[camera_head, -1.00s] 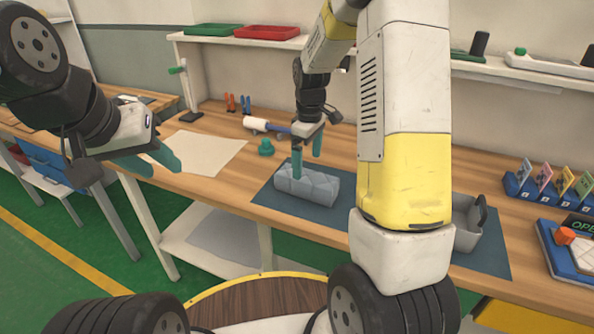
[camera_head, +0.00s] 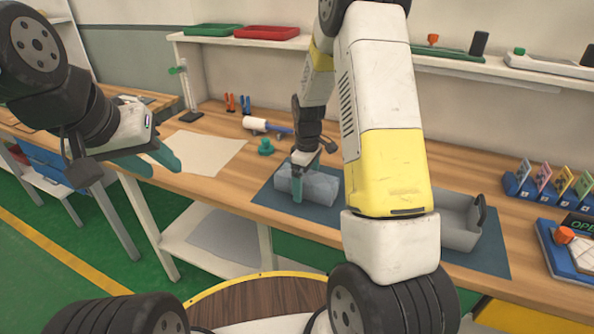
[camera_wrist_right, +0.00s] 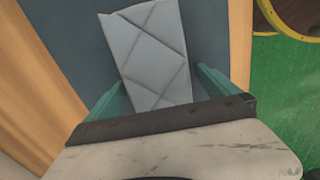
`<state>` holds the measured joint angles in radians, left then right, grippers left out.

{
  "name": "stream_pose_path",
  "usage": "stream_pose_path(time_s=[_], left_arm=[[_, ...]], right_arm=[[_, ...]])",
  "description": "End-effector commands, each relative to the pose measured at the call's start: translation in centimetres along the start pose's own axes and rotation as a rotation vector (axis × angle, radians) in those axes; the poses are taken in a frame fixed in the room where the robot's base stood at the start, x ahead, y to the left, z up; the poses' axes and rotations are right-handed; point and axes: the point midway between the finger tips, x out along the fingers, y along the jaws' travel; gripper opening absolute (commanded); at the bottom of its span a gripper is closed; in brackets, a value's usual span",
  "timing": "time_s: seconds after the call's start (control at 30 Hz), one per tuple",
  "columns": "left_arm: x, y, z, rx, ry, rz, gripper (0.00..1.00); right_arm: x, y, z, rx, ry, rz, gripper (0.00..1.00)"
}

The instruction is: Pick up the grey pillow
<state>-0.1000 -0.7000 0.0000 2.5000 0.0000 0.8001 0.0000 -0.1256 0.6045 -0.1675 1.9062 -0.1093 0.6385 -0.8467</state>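The grey pillow (camera_head: 322,187) is a block-like, quilted cushion lying on a dark blue mat (camera_head: 263,195) on the workbench. My right gripper (camera_head: 304,180) is lowered over its left part, with one teal finger in front of its near side; the far finger is mostly hidden. In the right wrist view, the pillow (camera_wrist_right: 150,50) lies between the two open fingers (camera_wrist_right: 160,80), close to both. I cannot tell whether they touch it. My left gripper (camera_head: 156,160) is open and empty, left of the bench's front edge.
A grey open bin (camera_head: 460,222) stands at the mat's right end, partly behind my right arm. A green knob-like piece (camera_head: 266,147) and a white roller (camera_head: 256,124) lie behind the mat. A card rack (camera_head: 548,188) stands at right. A pale sheet (camera_head: 208,153) lies at left.

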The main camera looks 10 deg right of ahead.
Motion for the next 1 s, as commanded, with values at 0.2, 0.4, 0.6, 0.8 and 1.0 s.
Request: stream_pose_path(time_s=[0.2,0.4,0.6,0.8,1.0], left_arm=[[0.0,0.0,0.0,0.0,0.0,0.0,0.36],[0.0,0.0,0.0,0.0,0.0,0.0,0.36],[0.0,0.0,0.0,0.0,0.0,0.0,0.36],[0.0,0.0,0.0,0.0,0.0,0.0,0.36],[0.0,0.0,0.0,0.0,0.0,0.0,0.36]], right_arm=[[0.0,0.0,0.0,0.0,0.0,0.0,0.57],[-0.1,0.0,0.0,0.0,0.001,0.001,0.29],[-0.1,0.0,0.0,0.0,0.001,0.001,0.29],[-1.3,0.1,-0.1,0.0,0.003,0.003,0.29],[-4.0,0.0,0.0,0.0,0.003,0.004,0.29]])
